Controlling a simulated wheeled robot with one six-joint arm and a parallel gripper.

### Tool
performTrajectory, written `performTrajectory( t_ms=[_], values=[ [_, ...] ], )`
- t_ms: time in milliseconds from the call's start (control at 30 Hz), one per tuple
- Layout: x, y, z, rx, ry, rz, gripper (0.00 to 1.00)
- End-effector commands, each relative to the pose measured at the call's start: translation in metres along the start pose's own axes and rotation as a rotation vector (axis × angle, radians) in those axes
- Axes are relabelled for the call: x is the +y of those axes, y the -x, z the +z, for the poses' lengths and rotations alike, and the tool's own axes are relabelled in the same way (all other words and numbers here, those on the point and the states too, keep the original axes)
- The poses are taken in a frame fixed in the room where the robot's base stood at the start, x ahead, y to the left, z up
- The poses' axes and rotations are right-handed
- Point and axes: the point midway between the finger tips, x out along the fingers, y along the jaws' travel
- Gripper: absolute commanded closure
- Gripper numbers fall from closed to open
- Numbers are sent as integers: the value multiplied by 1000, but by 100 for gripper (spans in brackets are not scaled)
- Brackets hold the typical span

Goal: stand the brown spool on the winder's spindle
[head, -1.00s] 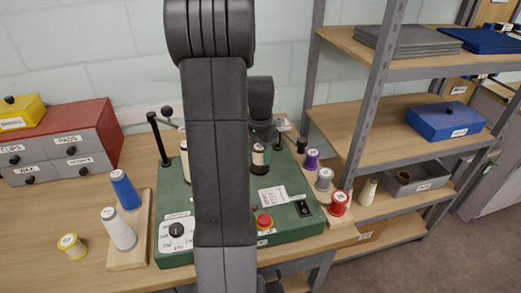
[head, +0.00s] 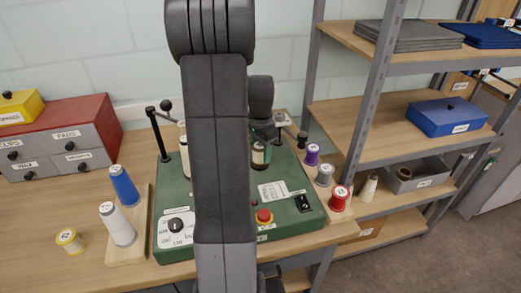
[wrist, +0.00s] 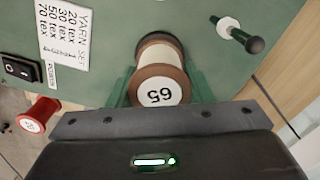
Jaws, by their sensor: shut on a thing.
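The brown spool (wrist: 159,85) has brown ends, a pale winding and a white "65" label on its top. My gripper (wrist: 158,72) has its green fingers shut on both sides of it. In the head view the spool (head: 259,156) looks upright over the green winder (head: 285,218), partly behind my arm. A dark round shape shows behind the spool's far end in the wrist view. The spindle itself is not clearly visible, and I cannot tell whether the spool touches the winder or sits around the spindle.
A black post (head: 157,135) stands at the winder's left. Purple, grey and red (head: 340,197) spools stand along its right side. A wooden board (head: 128,247) with blue and white spools lies at left, beside a yellow spool (head: 70,240). Shelves (head: 400,130) rise at right.

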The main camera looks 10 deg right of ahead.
Motion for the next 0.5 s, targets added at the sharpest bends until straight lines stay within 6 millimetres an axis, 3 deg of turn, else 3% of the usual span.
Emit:
performTrajectory(
  t_ms=[467,500],
  values=[
    [0,-6,0,0,0,0,76],
    [0,-6,0,0,0,0,45]
  ],
)
